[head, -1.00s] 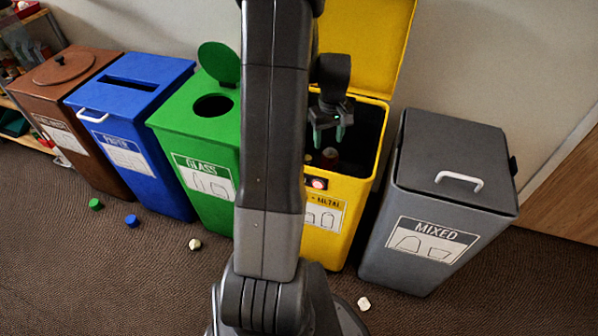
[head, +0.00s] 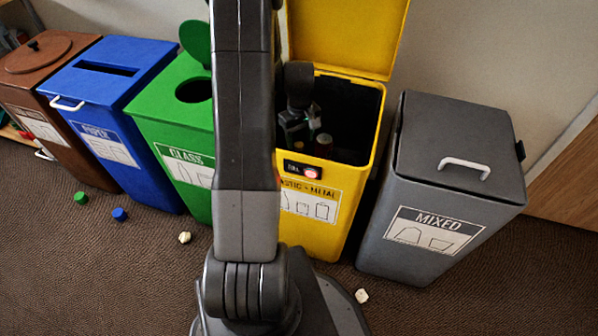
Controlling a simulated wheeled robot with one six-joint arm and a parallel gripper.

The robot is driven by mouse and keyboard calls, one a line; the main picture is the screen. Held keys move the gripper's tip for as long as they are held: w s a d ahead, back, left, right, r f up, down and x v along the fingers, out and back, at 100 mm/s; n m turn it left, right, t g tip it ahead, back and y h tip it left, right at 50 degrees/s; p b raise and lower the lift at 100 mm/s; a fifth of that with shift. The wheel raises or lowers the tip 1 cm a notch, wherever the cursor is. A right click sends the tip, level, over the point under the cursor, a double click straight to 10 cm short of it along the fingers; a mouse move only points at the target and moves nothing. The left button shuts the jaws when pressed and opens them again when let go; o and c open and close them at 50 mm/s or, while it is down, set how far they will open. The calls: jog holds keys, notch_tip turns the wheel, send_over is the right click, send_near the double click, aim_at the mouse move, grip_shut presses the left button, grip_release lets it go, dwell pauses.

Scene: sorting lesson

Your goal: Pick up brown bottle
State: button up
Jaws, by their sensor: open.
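The yellow plastic and metal bin (head: 308,221) stands with its lid up. My gripper (head: 298,138) is down in the bin's opening, just left of that thing in the picture. It is open. The fingertips are dark against the bin's inside, and I cannot tell whether they touch or surround the bottle.
A closed grey mixed bin (head: 436,232) stands to the right. A green glass bin (head: 160,110), a blue paper bin (head: 125,105) and a brown bin (head: 15,95) stand to the left. Several small blocks, one green (head: 81,197), lie on the floor.

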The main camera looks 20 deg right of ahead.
jog(key=f, duration=0.1)
jog(key=f+b, duration=0.1)
jog(key=f, duration=0.1)
jog(key=s+f, duration=0.1)
jog(key=f, duration=0.1)
jog(key=shift+a+f+b, duration=0.15)
jog(key=shift+a+b, duration=0.15)
jog(key=shift+b, duration=0.1)
jog(key=shift+c, duration=0.2)
grip_shut()
